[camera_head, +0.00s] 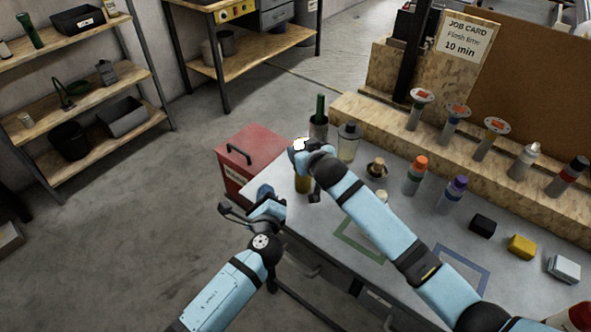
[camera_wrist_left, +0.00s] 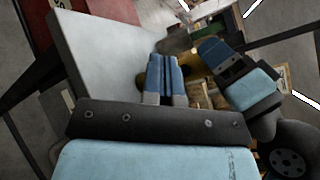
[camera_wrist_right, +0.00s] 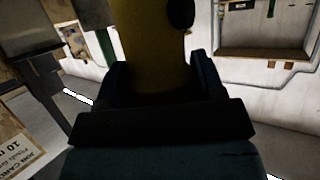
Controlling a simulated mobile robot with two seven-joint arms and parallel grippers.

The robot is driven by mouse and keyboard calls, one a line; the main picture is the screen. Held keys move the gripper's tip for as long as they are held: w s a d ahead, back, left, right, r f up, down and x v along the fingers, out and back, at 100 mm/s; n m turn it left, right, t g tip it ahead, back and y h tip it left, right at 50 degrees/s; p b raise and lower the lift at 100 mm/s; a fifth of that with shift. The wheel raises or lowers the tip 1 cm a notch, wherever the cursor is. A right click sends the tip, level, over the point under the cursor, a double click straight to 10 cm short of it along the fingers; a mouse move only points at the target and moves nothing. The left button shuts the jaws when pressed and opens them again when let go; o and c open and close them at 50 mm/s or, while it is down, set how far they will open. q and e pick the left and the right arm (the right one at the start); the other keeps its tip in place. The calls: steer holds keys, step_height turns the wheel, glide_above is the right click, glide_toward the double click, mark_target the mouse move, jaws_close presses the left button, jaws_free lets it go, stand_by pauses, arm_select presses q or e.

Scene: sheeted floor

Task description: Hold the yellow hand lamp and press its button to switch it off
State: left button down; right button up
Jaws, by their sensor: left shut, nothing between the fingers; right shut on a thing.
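The yellow hand lamp (camera_head: 302,185) is upright at the left end of the grey table, mostly hidden by my right gripper (camera_head: 299,158), which is shut on it. A bright white spot shows at the top of the grip, where the lamp's head would be. In the right wrist view the lamp's yellow body (camera_wrist_right: 152,45) stands between the fingers, with a dark round part (camera_wrist_right: 181,14) on its right side. My left gripper (camera_head: 265,191) is shut and empty, left of the lamp and apart from it. Its closed blue fingers show in the left wrist view (camera_wrist_left: 165,80).
Orange-capped (camera_head: 414,175) and purple-capped (camera_head: 452,194) bottles stand to the right.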

arm_select(q)
steer(key=w+d, duration=0.4)
steer(key=w, duration=0.1)
steer(key=shift+d, duration=0.25)
steer(key=shift+w, duration=0.15)
stand_by(1.8)
steer(key=shift+w+d, duration=0.3)
stand_by(0.4)
steer(key=shift+w+d+r, duration=0.1)
steer(key=shift+w+d, duration=0.3)
steer(key=shift+w, duration=0.05)
stand_by(0.3)
steer(key=shift+w+d+r, duration=0.1)
steer(key=shift+d+r, duration=0.1)
stand_by(0.5)
steer(key=shift+s+a+r, duration=0.1)
steer(key=shift+s+a, duration=0.5)
steer(key=shift+s, duration=0.25)
